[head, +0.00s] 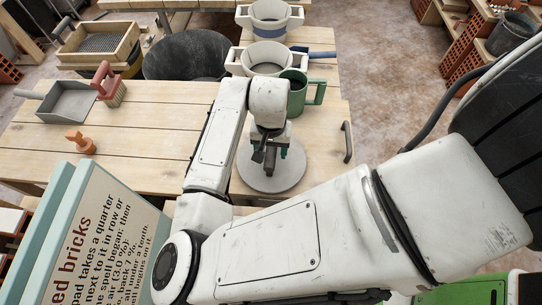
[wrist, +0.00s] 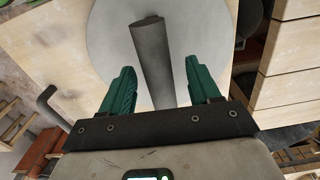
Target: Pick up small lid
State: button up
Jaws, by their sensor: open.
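The small lid is a round, flat grey disc (head: 268,183) lying on the wooden table. In the wrist view the disc (wrist: 198,25) carries a darker grey bar handle (wrist: 150,50) across its middle. My gripper (head: 270,150) is over the lid in the head view and hides part of it. In the wrist view my gripper (wrist: 160,70) is open, with one green finger on each side of the bar handle. Gaps show between the fingers and the handle. I cannot tell how far the fingertips are above the disc.
A green mug-like bucket (head: 297,96) stands just behind the lid. White two-handled buckets (head: 266,58) stand further back. A dustpan (head: 68,101), a red-handled brush (head: 108,88) and an orange knob-like tool (head: 80,142) lie at left. The table (head: 165,125) between is clear.

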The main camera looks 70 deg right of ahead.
jog(key=shift+d+f, duration=0.15)
jog(key=shift+f, duration=1.4)
jog(key=c, duration=1.1)
jog(key=shift+r, duration=0.1)
jog(key=shift+c, duration=0.2)
